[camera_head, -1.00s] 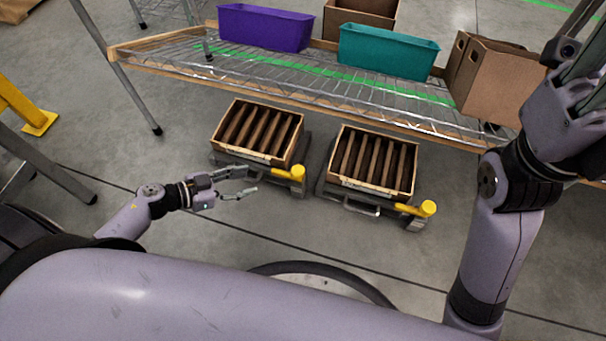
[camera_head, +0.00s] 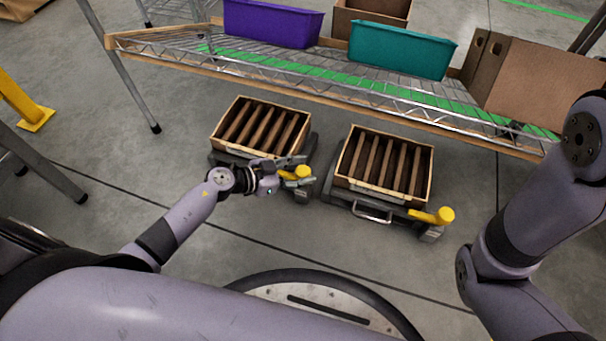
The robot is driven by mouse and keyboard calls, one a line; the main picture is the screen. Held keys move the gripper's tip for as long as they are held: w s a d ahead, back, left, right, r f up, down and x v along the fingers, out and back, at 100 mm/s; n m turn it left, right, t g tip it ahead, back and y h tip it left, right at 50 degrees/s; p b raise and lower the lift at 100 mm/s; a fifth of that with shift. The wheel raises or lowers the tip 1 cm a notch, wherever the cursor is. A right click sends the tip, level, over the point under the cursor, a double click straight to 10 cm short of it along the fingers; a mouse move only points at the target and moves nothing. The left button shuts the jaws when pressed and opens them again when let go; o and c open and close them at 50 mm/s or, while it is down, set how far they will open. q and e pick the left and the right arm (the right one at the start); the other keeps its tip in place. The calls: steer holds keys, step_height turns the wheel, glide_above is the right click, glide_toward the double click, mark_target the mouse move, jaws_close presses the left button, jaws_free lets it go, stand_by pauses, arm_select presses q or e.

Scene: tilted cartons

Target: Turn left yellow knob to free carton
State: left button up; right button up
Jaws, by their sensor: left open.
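The left yellow knob (camera_head: 301,171) sits at the front right corner of the left carton's dark base. My left gripper (camera_head: 302,178) is at this knob, with its open fingers on either side of it; whether they touch it I cannot tell. The left carton (camera_head: 232,148) is a tilted wooden box holding several brown slats. The right carton (camera_head: 381,192) looks the same and stands beside it on its own base. A second yellow knob (camera_head: 444,216) is at that base's front right corner. My right arm is at the right edge, but its gripper is out of the picture.
A wire shelf (camera_head: 300,86) runs above and behind the cartons. It carries a purple bin (camera_head: 270,24), a teal bin (camera_head: 400,51) and cardboard boxes (camera_head: 535,85). A yellow post (camera_head: 22,105) stands at the left. The floor in front of the cartons is clear.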

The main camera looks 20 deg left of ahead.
arm_select(q)
steer(key=shift+w+d+f, duration=0.1)
steer(key=shift+w+d, duration=0.15)
steer(key=shift+c, duration=0.3)
jaws_close()
stand_by(0.4)
